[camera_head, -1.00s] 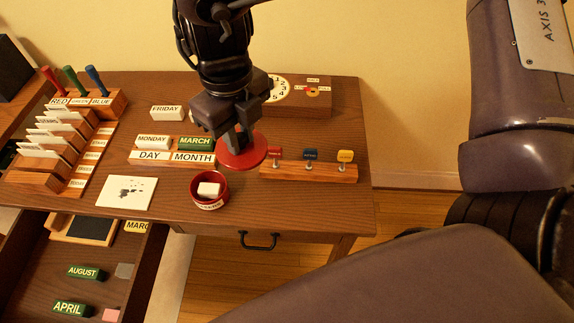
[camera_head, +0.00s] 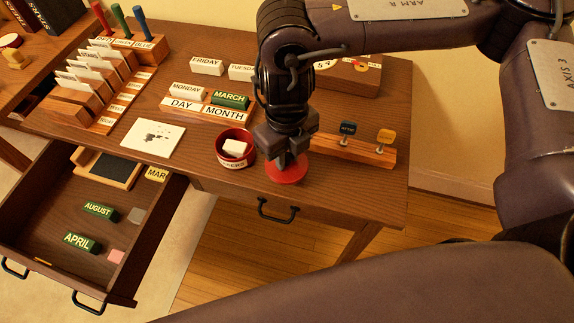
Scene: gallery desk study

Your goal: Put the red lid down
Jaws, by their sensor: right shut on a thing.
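The round red lid (camera_head: 284,173) is at the desk's front edge area, right of the red bowl, under my right gripper (camera_head: 286,158). My right gripper points down and is shut on the lid, covering its middle and far side. I cannot tell whether the lid touches the desk top. The red bowl (camera_head: 250,157) stands uncovered with a white block (camera_head: 235,147) inside. My left gripper is not in view.
MONTH and DAY tiles (camera_head: 186,104) lie behind the bowl. An open drawer (camera_head: 140,240) juts out at front left. A white card (camera_head: 152,138) lies left of the bowl.

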